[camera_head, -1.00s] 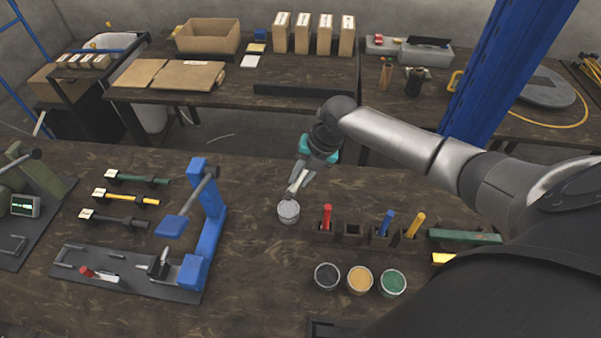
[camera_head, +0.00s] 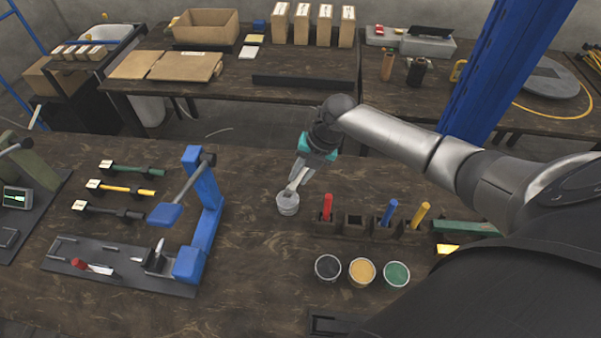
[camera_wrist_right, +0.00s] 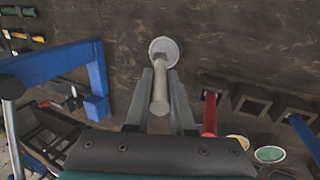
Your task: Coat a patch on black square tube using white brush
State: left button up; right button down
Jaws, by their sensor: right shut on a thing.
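My right gripper (camera_head: 297,178) is shut on the white brush (camera_wrist_right: 160,92), gripping its handle, with the brush pointing down. The brush's lower end is at the mouth of a small pale can (camera_head: 288,205), which also shows in the right wrist view (camera_wrist_right: 172,61). The bristles are hidden in the can. My left gripper is not in view.
Red (camera_head: 328,207), blue (camera_head: 389,213) and yellow (camera_head: 421,214) brushes stand in dark holders. Black (camera_head: 327,268), yellow (camera_head: 362,271) and green (camera_head: 397,273) paint cans stand in front. A blue press (camera_head: 205,210) is to the left. The table between press and cans is clear.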

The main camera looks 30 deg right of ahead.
jog(key=shift+f+b, duration=0.45)
jog(key=shift+f, duration=0.15)
dwell(1.3)
jog(key=shift+r, duration=0.1)
notch_tip(320, 180, up, 7)
jog(key=p, duration=0.6)
jog(key=shift+a, duration=0.1)
dwell(0.7)
